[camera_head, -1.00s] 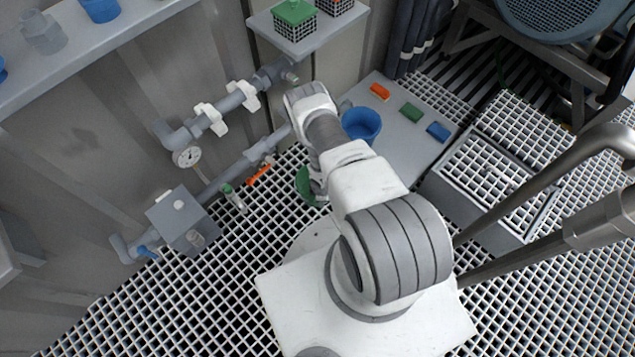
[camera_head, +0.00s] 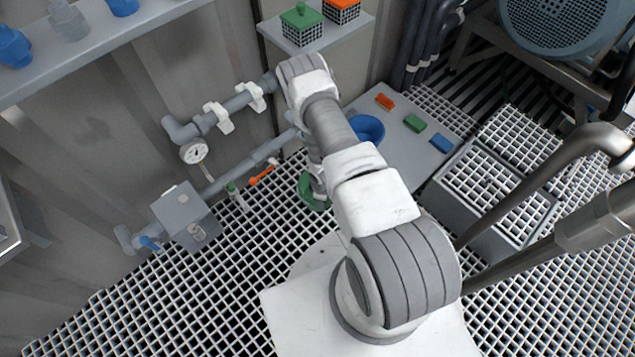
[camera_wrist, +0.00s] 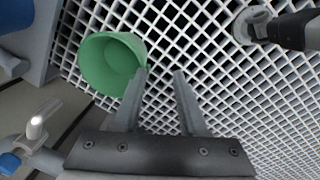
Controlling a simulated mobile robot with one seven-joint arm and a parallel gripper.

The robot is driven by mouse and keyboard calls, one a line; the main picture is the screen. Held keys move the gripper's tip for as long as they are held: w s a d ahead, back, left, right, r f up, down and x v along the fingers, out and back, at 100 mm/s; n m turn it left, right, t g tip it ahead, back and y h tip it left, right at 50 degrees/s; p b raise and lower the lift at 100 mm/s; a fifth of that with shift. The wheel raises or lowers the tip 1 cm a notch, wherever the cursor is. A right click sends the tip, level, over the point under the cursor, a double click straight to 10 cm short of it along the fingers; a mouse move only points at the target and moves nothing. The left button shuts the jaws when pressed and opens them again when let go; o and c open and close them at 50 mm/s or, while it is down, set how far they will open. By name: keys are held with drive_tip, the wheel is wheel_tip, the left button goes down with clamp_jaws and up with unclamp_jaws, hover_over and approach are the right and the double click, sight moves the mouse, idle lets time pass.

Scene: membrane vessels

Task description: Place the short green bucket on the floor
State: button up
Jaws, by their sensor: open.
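The short green bucket (camera_wrist: 108,62) stands on the white floor grating in the wrist view, its open top facing the camera. In the head view only part of its green rim (camera_head: 306,186) shows; my arm hides the rest. My gripper (camera_wrist: 158,75) is open, with a gap between its two fingers. The left fingertip lies at the bucket's right edge in the picture; I cannot tell whether it touches. Nothing is between the fingers. In the head view the gripper is hidden behind my arm.
A blue bucket (camera_head: 369,128) stands on a grey platform (camera_head: 400,150) with orange, green and blue blocks. Pipes with a gauge (camera_head: 194,152) and an orange-handled valve (camera_head: 262,174) run along the wall at left. A grated box (camera_head: 490,190) stands at right. Open grating lies front left.

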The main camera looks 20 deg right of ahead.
wheel_tip(320, 180, up, 13)
drive_tip(key=w+a+m, duration=0.1)
drive_tip(key=a+m, duration=0.1)
drive_tip(key=m, duration=0.1)
drive_tip(key=shift+w+f, duration=0.1)
drive_tip(key=shift+f, duration=0.05)
drive_tip(key=w+a+r+m+t, duration=0.1)
drive_tip(key=w+r+m, duration=0.15)
drive_tip(key=r, duration=1.35)
drive_tip(key=w+a+r+m+t, duration=0.1)
drive_tip(key=w+r, duration=0.2)
drive_tip(key=r, duration=1.2)
drive_tip(key=s+a+r+m+t, duration=0.1)
drive_tip(key=s+r, duration=0.3)
drive_tip(key=r, duration=0.4)
drive_tip(key=s+r+m, duration=0.1)
drive_tip(key=s+r, duration=0.4)
drive_tip(key=r, duration=0.3)
drive_tip(key=s+a+r+m+t, duration=0.1)
drive_tip(key=s+r, duration=0.3)
drive_tip(key=s, duration=0.3)
drive_tip(key=s+a+r+m+t, duration=0.1)
drive_tip(key=s+a+r, duration=0.1)
drive_tip(key=s+r, duration=0.35)
wheel_tip(320, 180, up, 22)
drive_tip(key=p, duration=2.3)
drive_tip(key=shift+s+d+f+y+p, duration=0.2)
drive_tip(key=shift+s+y+p, duration=0.1)
drive_tip(key=shift+s, duration=0.15)
